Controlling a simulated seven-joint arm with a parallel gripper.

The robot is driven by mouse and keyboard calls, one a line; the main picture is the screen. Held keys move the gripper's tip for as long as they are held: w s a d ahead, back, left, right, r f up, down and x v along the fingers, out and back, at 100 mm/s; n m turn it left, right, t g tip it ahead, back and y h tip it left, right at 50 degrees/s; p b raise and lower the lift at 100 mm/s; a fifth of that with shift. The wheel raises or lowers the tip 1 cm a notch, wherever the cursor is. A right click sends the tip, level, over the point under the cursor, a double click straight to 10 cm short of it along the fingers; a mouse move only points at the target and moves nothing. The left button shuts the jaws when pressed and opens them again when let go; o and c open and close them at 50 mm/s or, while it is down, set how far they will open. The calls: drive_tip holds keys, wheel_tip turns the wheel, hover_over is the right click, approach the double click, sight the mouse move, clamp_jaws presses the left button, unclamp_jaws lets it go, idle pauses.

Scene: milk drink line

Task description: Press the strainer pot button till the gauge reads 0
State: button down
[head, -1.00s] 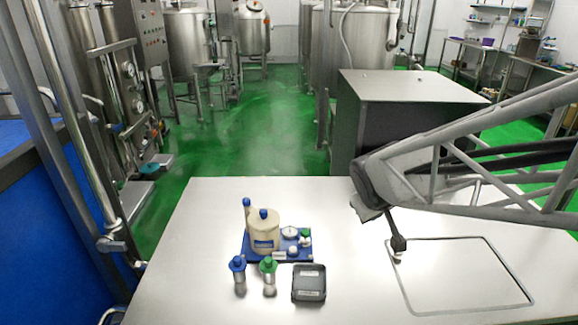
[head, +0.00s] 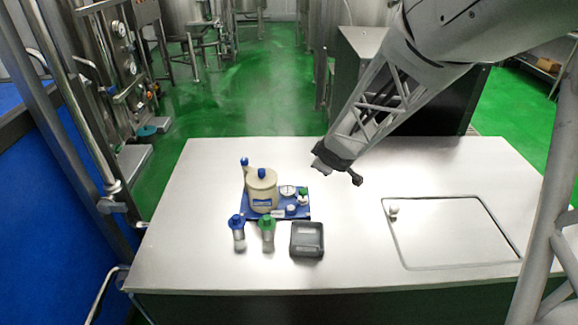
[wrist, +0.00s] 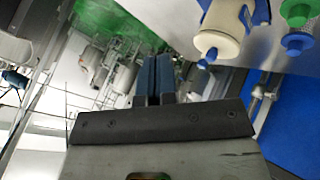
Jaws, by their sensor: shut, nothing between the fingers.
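A cream pot (head: 262,193) with a blue knob on top stands on a blue base (head: 276,214). On the base, right of the pot, are a round white gauge-like dial (head: 288,190), a small green-topped part (head: 303,192) and a small white part with blue (head: 291,210). The dial's reading and the button are too small to make out. My gripper (head: 338,173) is above the table, right of and behind the base, apart from it. In the wrist view my gripper's dark fingers (wrist: 156,78) are together and empty. The pot (wrist: 222,35) shows upside down there.
A blue-topped strainer (head: 237,230), a green-topped strainer (head: 267,230) and a grey tray (head: 307,254) stand in front of the base. A small white object (head: 394,210) sits inside the outlined rectangle at right. The table between is clear.

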sight(290, 208)
drive_tip(key=w+a+f+n+y, duration=0.2)
drive_tip(key=a+f, duration=0.2)
drive_tip(key=f, duration=0.2)
drive_tip(key=w+a+f+n+g+y, duration=0.1)
drive_tip(key=w+a+f+n+y, duration=0.1)
drive_tip(key=a+f, duration=0.3)
drive_tip(key=shift+w+a+f+n+y, duration=0.2)
drive_tip(key=shift+w+f+n+y, duration=0.3)
drive_tip(key=shift+f+n, duration=0.35)
drive_tip(key=shift+f, duration=0.15)
drive_tip(key=shift+f, duration=4.25)
drive_tip(key=shift+f, duration=0.85)
drive_tip(key=shift+r, duration=0.8)
drive_tip(key=shift+r, duration=0.25)
